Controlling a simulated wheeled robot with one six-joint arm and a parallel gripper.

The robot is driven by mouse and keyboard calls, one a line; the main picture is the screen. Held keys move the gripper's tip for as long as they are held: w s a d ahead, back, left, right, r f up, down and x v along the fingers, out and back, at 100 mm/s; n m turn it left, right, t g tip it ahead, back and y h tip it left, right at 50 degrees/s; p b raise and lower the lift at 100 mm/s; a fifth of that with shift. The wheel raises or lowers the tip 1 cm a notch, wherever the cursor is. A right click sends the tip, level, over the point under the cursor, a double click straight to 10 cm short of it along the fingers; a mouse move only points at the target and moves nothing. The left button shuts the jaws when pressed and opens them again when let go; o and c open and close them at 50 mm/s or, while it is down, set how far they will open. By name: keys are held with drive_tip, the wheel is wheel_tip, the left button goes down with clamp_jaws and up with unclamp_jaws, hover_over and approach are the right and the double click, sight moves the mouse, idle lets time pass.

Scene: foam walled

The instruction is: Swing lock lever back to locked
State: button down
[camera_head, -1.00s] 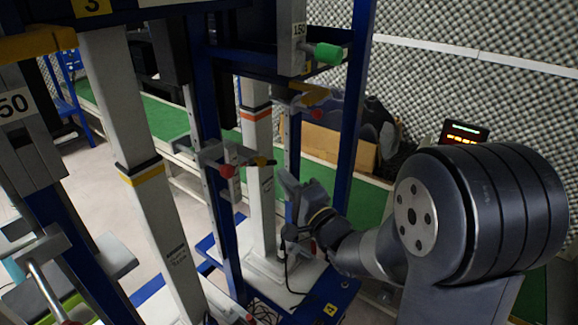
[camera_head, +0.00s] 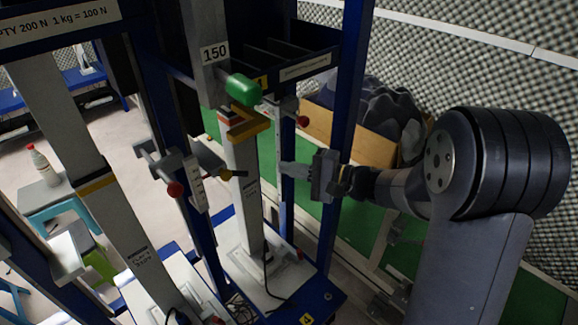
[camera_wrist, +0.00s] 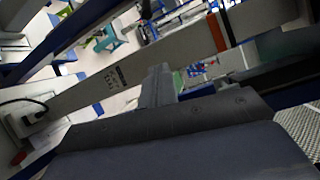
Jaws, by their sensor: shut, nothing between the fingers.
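Several levers show on the blue test frame in the head view, and I cannot tell for certain which is the lock lever. One, with a red knob (camera_head: 175,189), is on the left blue post. Another red knob (camera_head: 303,121) is on a small grey fitting behind. A green knob (camera_head: 243,89) sticks out below the 150 label, above a yellow bracket (camera_head: 247,126). My gripper (camera_head: 288,174) is shut and empty, its fingers pointing left by the right blue posts. In the wrist view its shut fingers (camera_wrist: 157,86) point towards a pale column.
A pale column (camera_head: 241,170) with an orange band stands left of my gripper. A blue post (camera_head: 346,120) stands close to my wrist. A cardboard box (camera_head: 350,131) of dark foam sits behind on the green surface. A bottle (camera_head: 42,163) stands on a stool at left.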

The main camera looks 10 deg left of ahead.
drive_tip(key=s+a+b, duration=0.1)
drive_tip(key=a, duration=0.6)
drive_tip(key=shift+s+a+r, duration=0.15)
drive_tip(key=shift+s+a, duration=0.1)
drive_tip(key=shift+s, duration=0.15)
drive_tip(key=shift+s, duration=0.1)
